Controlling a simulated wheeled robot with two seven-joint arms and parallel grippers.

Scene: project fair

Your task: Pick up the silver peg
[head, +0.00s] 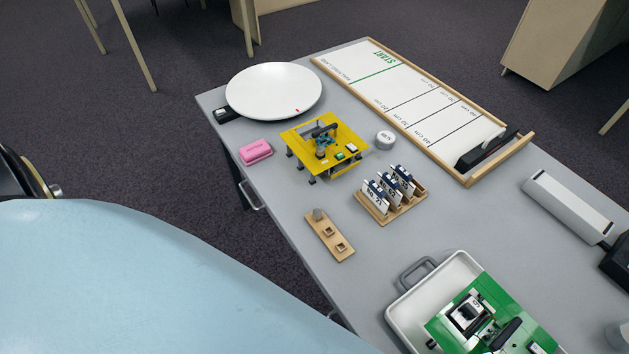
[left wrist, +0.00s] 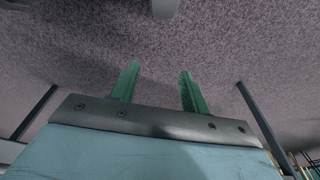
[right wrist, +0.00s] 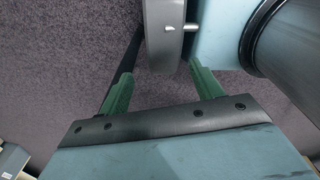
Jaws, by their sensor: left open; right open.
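A small grey, silver-looking peg (head: 318,214) stands at the far end of a narrow wooden holder (head: 337,252) on the grey table. The holder's other two square sockets look empty. No gripper shows in the head view. My left gripper (left wrist: 158,88) is open and empty in the left wrist view, with its green fingers over the carpet. My right gripper (right wrist: 163,88) is open in the right wrist view, with no object between its green fingers. Neither wrist view shows the peg.
Near the holder are a rack of cards (head: 392,204), a yellow board (head: 336,163), a pink block (head: 256,152) and a white round weight (head: 385,140). A white tray (head: 408,312) with a green board (head: 470,345) stands nearer. A white disc (head: 273,88) and a marked track (head: 400,95) lie behind.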

